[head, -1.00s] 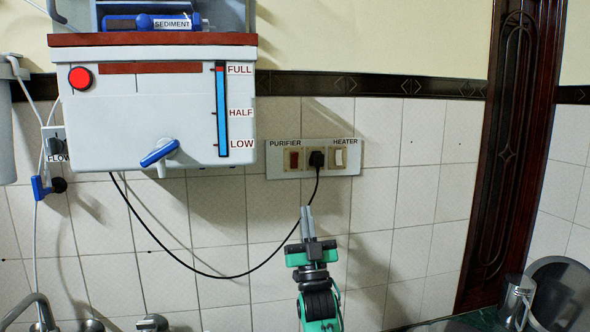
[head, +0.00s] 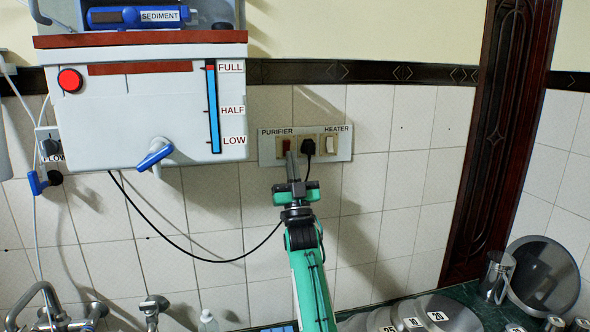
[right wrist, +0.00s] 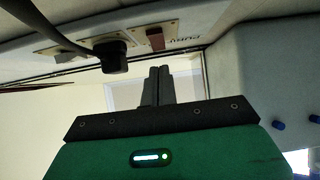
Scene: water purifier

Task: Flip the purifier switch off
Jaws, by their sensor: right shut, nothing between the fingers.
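The purifier switch (head: 286,145) is a small red rocker at the left of a white wall panel (head: 268,157), under the label PURIFIER. It also shows as a dark red block in the right wrist view (right wrist: 155,39). My right gripper (head: 290,155) is shut and empty. In the head view its fingertips overlap the lower part of the switch. In the right wrist view the fingers (right wrist: 157,72) appear apart from the switch; contact cannot be confirmed. My left gripper is not in view.
A black plug (head: 308,145) and cable sit right of the switch, then a white heater switch (head: 330,145). The white purifier tank (head: 120,120) with a blue tap (head: 155,156) hangs at left. Taps and a counter with plates (head: 440,312) lie below.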

